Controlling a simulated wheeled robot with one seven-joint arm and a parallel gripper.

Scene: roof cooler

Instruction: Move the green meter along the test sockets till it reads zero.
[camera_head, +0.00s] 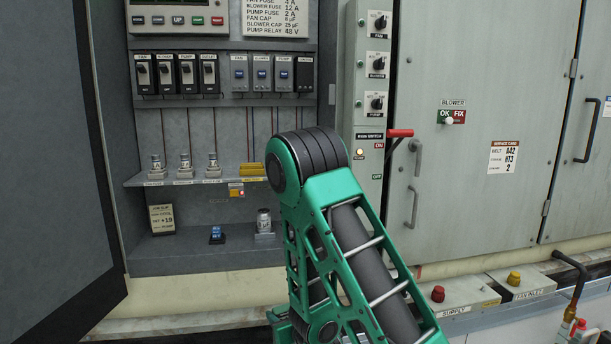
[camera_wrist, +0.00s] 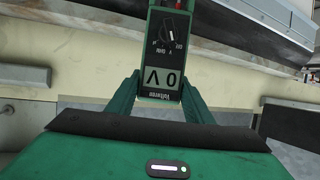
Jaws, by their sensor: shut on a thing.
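In the wrist view the green meter (camera_wrist: 162,97) sits between the two green fingers of my gripper (camera_wrist: 162,84), which is shut on it. The meter's face is towards the camera and upside down in the picture. A dial (camera_wrist: 170,38) sits beyond the display, and red shows at the meter's far end, at the picture's top edge. What the far end touches is out of view. In the head view my arm hides the gripper and meter. I cannot pick out the test sockets in either view.
The open cabinet has breaker switches (camera_head: 176,74), a shelf (camera_head: 140,180) with several small cans, and a blue part (camera_head: 217,235) below. A red-handled lever (camera_head: 400,133) juts out right of my arm. A red knob (camera_head: 438,293) and yellow knob (camera_head: 514,279) stand low at right.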

